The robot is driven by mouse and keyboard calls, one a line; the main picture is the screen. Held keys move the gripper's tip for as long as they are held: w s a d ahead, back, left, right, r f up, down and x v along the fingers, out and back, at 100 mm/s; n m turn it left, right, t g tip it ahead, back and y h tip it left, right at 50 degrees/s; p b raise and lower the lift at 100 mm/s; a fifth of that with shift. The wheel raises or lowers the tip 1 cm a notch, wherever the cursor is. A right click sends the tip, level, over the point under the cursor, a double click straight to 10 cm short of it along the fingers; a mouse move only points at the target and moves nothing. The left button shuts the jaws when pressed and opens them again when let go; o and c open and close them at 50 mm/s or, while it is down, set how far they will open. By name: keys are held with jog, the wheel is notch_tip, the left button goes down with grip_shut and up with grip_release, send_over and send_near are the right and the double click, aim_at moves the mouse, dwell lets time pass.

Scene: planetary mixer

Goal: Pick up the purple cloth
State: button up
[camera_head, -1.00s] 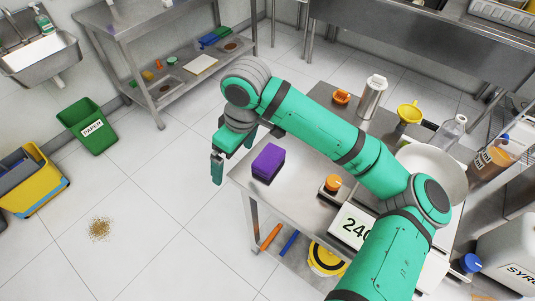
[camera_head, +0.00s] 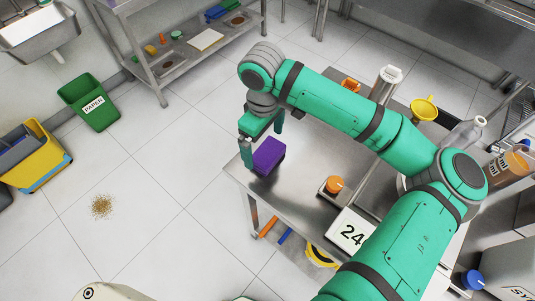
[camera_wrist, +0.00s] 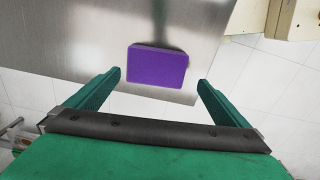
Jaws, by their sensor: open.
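The purple cloth (camera_head: 268,154), a small block-like folded piece, lies on the left corner of the steel table (camera_head: 305,150). In the wrist view the purple cloth (camera_wrist: 158,67) sits near the table's edge, ahead of and between my fingers. My gripper (camera_head: 264,148) is at the cloth, with one finger on its left side and the other behind it in the head view. In the wrist view my gripper (camera_wrist: 160,78) is open and empty, its two green fingers spread wider than the cloth. I cannot tell the exact height above the table.
A steel flask (camera_head: 386,84) and yellow funnel (camera_head: 424,108) stand farther back.

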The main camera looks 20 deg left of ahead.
aim_at(267, 152)
jog(key=shift+w+d+f, duration=0.1)
jog(key=shift+d+f, duration=0.05)
jog(key=shift+f, duration=0.75)
jog(key=shift+w+d+f, duration=0.1)
jog(key=shift+d+f, duration=0.1)
jog(key=shift+f, duration=0.65)
jog(key=shift+w+d+f, duration=0.1)
jog(key=shift+d+f, duration=0.05)
jog(key=shift+f, duration=0.75)
jog(key=shift+c, duration=0.6)
jog(key=c, duration=0.8)
